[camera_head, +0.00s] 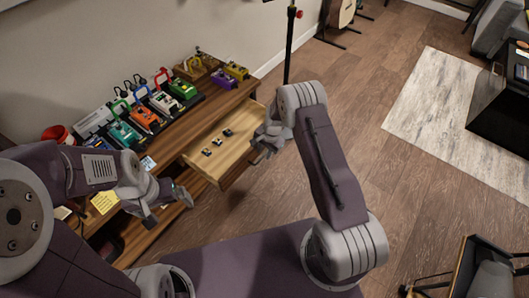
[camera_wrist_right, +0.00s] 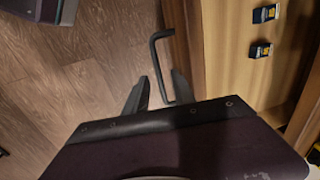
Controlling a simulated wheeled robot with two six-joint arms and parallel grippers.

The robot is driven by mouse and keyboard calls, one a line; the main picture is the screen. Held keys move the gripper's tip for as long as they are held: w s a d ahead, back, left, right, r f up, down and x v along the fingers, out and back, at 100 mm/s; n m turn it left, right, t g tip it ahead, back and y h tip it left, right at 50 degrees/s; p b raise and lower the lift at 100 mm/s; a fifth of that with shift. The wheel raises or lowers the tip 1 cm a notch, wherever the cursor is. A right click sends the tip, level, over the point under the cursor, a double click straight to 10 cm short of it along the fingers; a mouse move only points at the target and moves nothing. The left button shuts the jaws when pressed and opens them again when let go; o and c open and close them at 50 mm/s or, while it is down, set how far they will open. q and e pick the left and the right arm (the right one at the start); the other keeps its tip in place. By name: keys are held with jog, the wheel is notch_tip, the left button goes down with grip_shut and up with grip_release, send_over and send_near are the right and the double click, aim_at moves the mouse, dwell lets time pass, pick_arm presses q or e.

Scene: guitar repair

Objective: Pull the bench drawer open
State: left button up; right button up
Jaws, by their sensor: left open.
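The wooden bench drawer (camera_head: 232,139) stands pulled out from the workbench, with several small dark items inside. Its front wall shows in the right wrist view (camera_wrist_right: 182,45). A black bent bar handle (camera_wrist_right: 155,65) stands off that front. My right gripper (camera_head: 268,139) is at the drawer's front; in its wrist view the two fingers (camera_wrist_right: 160,85) are apart, with the handle's bar between them. Whether they touch it cannot be told. In the head view the handle is hidden by the gripper. My left gripper (camera_head: 172,199) is open and empty near the bench's front edge, left of the drawer.
The workbench (camera_head: 211,101) carries a row of colourful pedals (camera_head: 145,117) and a red cup (camera_head: 57,134). A yellow note (camera_head: 104,200) lies by my left arm. The wooden floor (camera_head: 370,120) right of the drawer is clear, with a pale rug (camera_head: 440,105) beyond.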

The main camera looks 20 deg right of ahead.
notch_tip(320, 180, up, 8)
jog(key=s+p, duration=0.1)
jog(key=p, duration=0.1)
jog(key=shift+d, duration=0.45)
jog(key=shift+s, duration=0.1)
notch_tip(320, 180, up, 16)
jog(key=s+f+n+t, duration=0.1)
jog(key=s+t, duration=0.1)
jog(key=s+d+n+g+h, duration=0.1)
jog(key=s+n+g, duration=0.2)
jog(key=s+n, duration=1.2)
jog(key=s+r+m+p, duration=0.3)
jog(key=r+p, duration=0.6)
jog(key=s+r+m+p, duration=0.2)
jog(key=r+m+p, duration=0.1)
jog(key=r+p, duration=0.7)
jog(key=shift+s+d+r, duration=0.15)
jog(key=shift+s, duration=0.25)
